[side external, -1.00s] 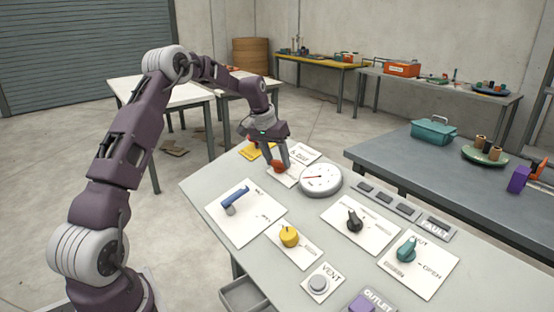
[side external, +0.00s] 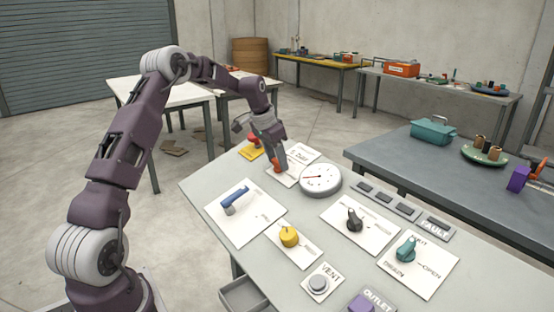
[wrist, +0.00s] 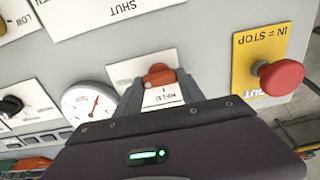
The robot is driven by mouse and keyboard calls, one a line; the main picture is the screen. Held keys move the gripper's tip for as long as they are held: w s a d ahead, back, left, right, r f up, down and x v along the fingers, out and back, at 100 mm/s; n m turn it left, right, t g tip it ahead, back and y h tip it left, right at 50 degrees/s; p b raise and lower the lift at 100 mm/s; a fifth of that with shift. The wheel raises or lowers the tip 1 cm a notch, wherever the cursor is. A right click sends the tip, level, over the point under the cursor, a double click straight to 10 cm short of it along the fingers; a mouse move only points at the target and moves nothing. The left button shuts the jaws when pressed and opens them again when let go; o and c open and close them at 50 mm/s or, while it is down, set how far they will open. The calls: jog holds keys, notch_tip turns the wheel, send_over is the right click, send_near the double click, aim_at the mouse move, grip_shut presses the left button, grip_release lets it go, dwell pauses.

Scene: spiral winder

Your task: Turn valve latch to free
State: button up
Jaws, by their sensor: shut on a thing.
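The valve latch is an orange-red knob (wrist: 158,74) on a white plate (wrist: 125,73) whose upside-down lettering seems to read HELD in the wrist view. My gripper (wrist: 158,84) is shut on the knob, with one grey finger on each side of it. In the side view my gripper (side external: 278,162) reaches down to the panel beside the gauge. There the orange-red knob (side external: 275,168) shows only in part behind the fingers. The hand hides some of the plate.
A round gauge (side external: 321,180) stands close to my gripper. A red stop button (wrist: 280,78) on a yellow plate rises on the other side. A blue lever (side external: 234,197), a yellow knob (side external: 289,236), a black knob (side external: 354,219) and a teal knob (side external: 405,249) stand elsewhere on the panel.

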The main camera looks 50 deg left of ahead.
jog(key=o, duration=1.4)
jog(key=shift+c, duration=0.2)
jog(key=v, duration=0.7)
